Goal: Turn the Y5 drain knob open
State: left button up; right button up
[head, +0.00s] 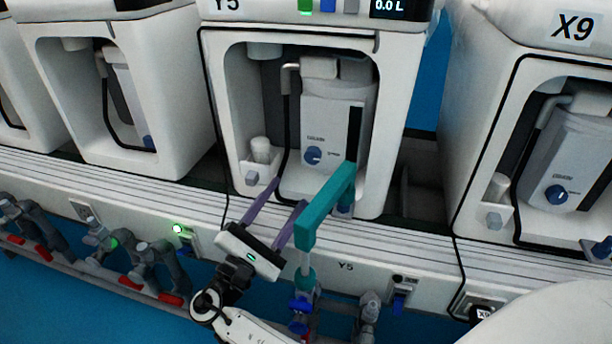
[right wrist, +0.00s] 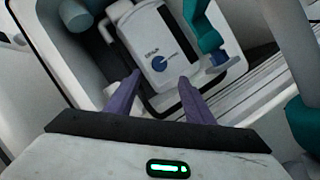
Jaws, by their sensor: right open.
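The Y5 unit (head: 222,60) is a white housing with an open bay, seen in the head view. Inside stands a grey-white tank (head: 333,120) with a round blue knob (head: 313,155) low on its front; the knob also shows in the right wrist view (right wrist: 165,62). Another small blue part (head: 344,211) sits at the bay's lower right, partly behind a teal pipe. I cannot read which one is the drain knob. My right gripper (head: 289,192) is open and empty, its purple fingers pointing into the bay, below and short of the round knob. My left gripper is not in view.
The teal pipe (head: 325,205) rises close to the right of my right gripper. A white capped cylinder (head: 261,150) stands at the bay's left. The X9 unit (head: 520,60) is to the right. Grey pipes with red handles (head: 130,283) line the lower left.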

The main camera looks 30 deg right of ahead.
aim_at(311, 159)
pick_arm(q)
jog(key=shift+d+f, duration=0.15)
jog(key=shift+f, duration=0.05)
pick_arm(e)
jog(key=x, duration=0.9)
jog(key=shift+w+d+r, duration=0.1)
jog(key=shift+d+r, duration=0.1)
jog(key=shift+d, duration=0.15)
jog(key=shift+b, duration=0.3)
jog(key=c, duration=1)
jog(key=shift+f+m+g+b, duration=0.15)
jog(key=shift+m+g+b, duration=0.25)
jog(key=shift+m+b, duration=0.15)
jog(key=shift+c, duration=0.2)
jog(key=o, duration=0.9)
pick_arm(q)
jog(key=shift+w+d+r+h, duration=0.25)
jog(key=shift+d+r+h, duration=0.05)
pick_arm(e)
jog(key=shift+o, duration=0.7)
